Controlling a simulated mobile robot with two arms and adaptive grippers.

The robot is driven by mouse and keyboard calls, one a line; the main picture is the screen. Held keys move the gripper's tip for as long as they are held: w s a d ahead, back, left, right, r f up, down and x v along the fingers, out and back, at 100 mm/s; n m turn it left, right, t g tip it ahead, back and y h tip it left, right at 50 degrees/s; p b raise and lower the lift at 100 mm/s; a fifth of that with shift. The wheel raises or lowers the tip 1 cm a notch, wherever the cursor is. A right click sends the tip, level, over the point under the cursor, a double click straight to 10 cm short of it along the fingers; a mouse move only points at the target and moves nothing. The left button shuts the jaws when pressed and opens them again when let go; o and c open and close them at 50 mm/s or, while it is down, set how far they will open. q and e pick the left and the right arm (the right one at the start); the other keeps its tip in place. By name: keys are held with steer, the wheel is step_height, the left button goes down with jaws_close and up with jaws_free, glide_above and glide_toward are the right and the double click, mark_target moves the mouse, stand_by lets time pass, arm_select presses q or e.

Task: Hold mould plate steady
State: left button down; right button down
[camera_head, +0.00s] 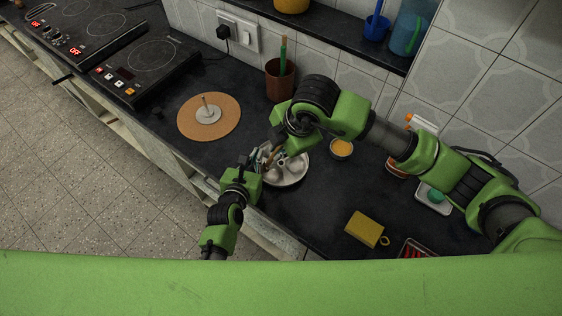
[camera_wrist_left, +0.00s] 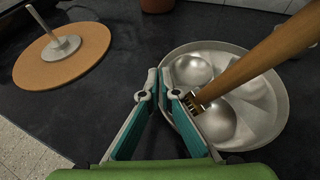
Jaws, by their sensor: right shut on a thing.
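The mould plate (camera_head: 298,176), a round steel plate with several shallow round hollows, lies on the dark counter; it also shows in the left wrist view (camera_wrist_left: 262,141). My left gripper (camera_wrist_left: 158,88) is at the plate's near-left rim. Its teal-padded fingers converge with a narrow gap between the tips, and the right finger overlaps the rim in view. Whether they touch it is unclear. My right gripper (camera_head: 274,148) is above the plate, partly hidden by its own arm, shut on a wooden-handled brush (camera_wrist_left: 265,58). The brush's brass-banded end is down over a hollow.
A round cork mat (camera_head: 228,128) with a steel stemmed piece (camera_head: 207,111) lies left of the plate. A brown cup (camera_head: 279,84) stands behind. A small yellow-filled bowl (camera_head: 341,149) and a yellow block-shaped object (camera_head: 365,229) are to the right. The counter's front edge is close to my left arm.

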steer(key=shift+w+d+f, duration=0.1)
steer(key=shift+w+d, duration=0.5)
steer(key=shift+w, duration=0.25)
steer(key=shift+w+d, duration=0.6)
steer(key=shift+w, duration=0.2)
steer(key=w+d, duration=0.2)
steer(key=w, duration=0.1)
steer(key=shift+w+d, duration=0.15)
steer(key=shift+s+a, duration=0.6)
steer(key=shift+s, duration=0.25)
steer(key=shift+s+a, duration=0.6)
steer(key=shift+s, duration=0.2)
steer(key=shift+s, duration=0.1)
